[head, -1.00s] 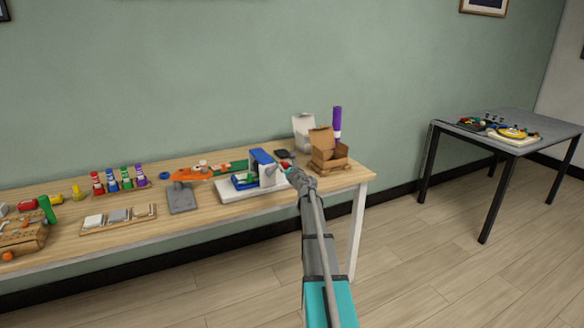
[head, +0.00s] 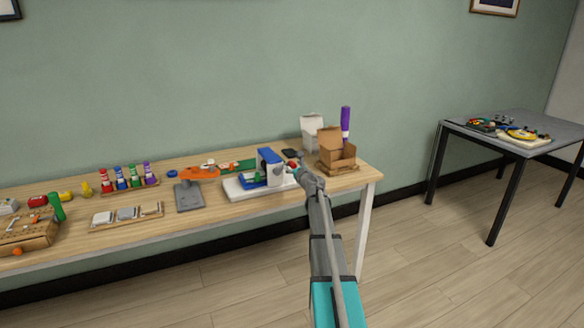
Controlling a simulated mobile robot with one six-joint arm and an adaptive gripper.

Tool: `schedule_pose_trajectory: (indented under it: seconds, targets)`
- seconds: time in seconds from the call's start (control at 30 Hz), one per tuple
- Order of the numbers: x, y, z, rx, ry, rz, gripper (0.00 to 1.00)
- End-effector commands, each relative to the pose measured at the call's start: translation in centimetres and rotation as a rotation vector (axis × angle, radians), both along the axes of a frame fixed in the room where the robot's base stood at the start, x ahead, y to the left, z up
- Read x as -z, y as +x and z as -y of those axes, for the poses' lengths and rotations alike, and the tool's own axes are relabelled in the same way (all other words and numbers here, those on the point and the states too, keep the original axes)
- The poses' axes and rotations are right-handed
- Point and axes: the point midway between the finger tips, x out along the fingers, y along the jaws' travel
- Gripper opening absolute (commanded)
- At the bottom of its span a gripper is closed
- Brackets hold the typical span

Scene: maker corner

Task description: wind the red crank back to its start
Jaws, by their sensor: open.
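The blue and white device (head: 268,158) stands on a white base plate (head: 234,192) near the right end of the wooden table. A small red part (head: 292,167), which looks like the crank, shows at the device's right side. My arm comes in from the lower right, and my gripper (head: 297,172) is open close beside the red part. My gripper and wrist hide some of the crank's surroundings. I cannot tell whether the fingers touch the crank or what angle it is at.
An open cardboard box (head: 338,158) stands just right of my gripper, with a purple tube (head: 345,122) behind it. A white box (head: 311,128) is at the back. A grey stand (head: 188,197) and orange tool (head: 197,172) lie left. Floor in front is clear.

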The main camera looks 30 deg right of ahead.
Motion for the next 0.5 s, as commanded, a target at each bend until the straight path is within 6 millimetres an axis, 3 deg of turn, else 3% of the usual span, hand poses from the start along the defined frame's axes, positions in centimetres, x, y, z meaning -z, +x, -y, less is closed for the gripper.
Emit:
schedule_pose_trajectory:
  seconds: [0.27, 0.5]
  targets:
    - [0.0, -1.5, -0.3, 0.000, 0.000, 0.000, 0.71]
    - [0.0, -4.8, -0.9, 0.001, 0.000, -0.001, 0.71]
